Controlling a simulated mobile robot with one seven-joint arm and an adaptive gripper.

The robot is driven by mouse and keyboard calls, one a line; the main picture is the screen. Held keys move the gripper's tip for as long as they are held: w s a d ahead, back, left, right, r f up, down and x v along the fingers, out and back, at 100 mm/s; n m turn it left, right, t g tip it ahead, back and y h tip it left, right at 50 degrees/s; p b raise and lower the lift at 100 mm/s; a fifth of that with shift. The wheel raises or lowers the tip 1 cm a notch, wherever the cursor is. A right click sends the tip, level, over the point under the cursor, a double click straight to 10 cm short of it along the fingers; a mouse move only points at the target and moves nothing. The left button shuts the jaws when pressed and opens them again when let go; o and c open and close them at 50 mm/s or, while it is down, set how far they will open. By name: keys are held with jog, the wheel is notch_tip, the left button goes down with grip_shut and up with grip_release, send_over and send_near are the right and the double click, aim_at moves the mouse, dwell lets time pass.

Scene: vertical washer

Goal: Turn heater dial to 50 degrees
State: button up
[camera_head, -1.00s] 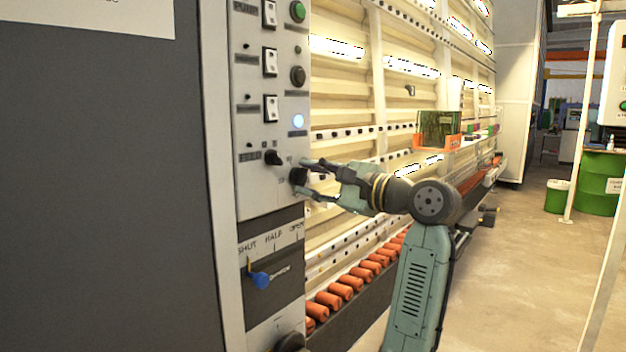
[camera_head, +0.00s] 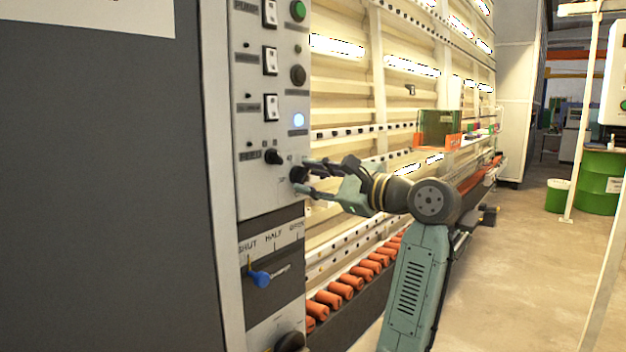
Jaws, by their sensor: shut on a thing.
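The control panel (camera_head: 262,195) of the washer stands left of centre. A black dial (camera_head: 299,175) sits low on the panel's right side, and I take it for the heater dial. My gripper (camera_head: 306,178) reaches in from the right, with one finger above the dial and one below, and it is shut on the dial. The dial's scale and pointer are too small and partly hidden, so I cannot read its setting. A second black knob (camera_head: 273,157), near a label reading "SPEED", is up and to the left, apart from my fingers.
Rocker switches (camera_head: 270,61), a green button (camera_head: 298,11) and a lit blue-white lamp (camera_head: 298,121) are above. A blue-handled lever (camera_head: 260,279) is below, by SHUT and HALF marks. Orange rollers (camera_head: 353,281) run behind my arm. Clear floor (camera_head: 530,260) lies right.

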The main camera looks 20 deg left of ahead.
jog(key=o, duration=1.1)
jog(key=shift+o, duration=0.2)
jog(key=shift+d, duration=0.1)
jog(key=v, duration=1.2)
